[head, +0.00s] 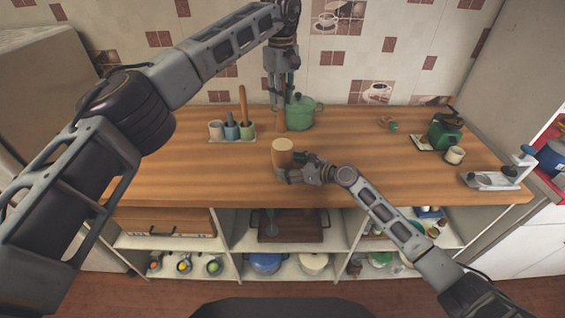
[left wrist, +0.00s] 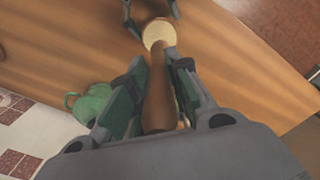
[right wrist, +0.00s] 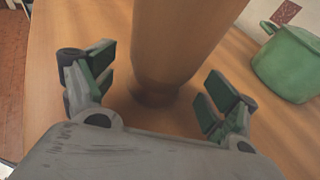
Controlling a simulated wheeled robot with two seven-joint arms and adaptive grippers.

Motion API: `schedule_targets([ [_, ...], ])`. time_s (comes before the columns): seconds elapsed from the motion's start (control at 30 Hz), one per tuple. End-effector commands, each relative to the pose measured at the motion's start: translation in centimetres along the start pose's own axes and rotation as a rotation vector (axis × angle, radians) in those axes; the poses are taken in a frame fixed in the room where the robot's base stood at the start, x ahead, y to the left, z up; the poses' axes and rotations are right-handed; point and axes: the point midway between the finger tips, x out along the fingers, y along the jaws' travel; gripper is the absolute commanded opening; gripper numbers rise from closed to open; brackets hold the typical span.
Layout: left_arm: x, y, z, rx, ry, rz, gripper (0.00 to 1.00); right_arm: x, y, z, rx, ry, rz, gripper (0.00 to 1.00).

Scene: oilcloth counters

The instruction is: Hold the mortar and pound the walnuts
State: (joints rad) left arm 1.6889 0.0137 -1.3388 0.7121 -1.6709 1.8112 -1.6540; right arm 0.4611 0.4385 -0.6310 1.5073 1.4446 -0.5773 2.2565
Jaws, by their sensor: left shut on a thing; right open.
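The wooden mortar (head: 283,158) stands upright near the counter's front edge, its pale top facing up. My right gripper (right wrist: 160,85) is open, with its fingers on either side of the mortar's lower part (right wrist: 178,45) and visible gaps to it. My left gripper (head: 280,98) is shut on the wooden pestle (left wrist: 159,95) and holds it above the counter, behind the mortar in the head view. The pestle also shows below the gripper in the head view (head: 281,120). I cannot make out any walnuts.
A green pot (head: 300,113) stands just behind the pestle; it also shows in the right wrist view (right wrist: 290,65). A utensil holder (head: 232,139) is at left. A green appliance (head: 444,134), a cup (head: 454,155) and a metal clamp-like device (head: 490,180) are at right.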

Motion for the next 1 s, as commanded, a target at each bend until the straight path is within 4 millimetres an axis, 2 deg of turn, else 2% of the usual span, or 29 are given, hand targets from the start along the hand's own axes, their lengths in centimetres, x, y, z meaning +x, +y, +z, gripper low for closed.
schedule_targets([
  [0.63,0.0,0.0,0.0,0.000,0.000,0.000,0.00,-8.1,0.0,-0.1,0.000,0.002,0.000,0.87],
  [0.8,0.0,0.0,0.0,0.000,0.000,0.000,0.00,-9.3,0.0,-0.1,0.001,0.001,0.000,0.87],
  [1.0,0.0,0.0,0.0,0.000,0.000,0.000,0.00,-9.9,0.0,-0.1,0.000,0.002,0.000,0.87],
])
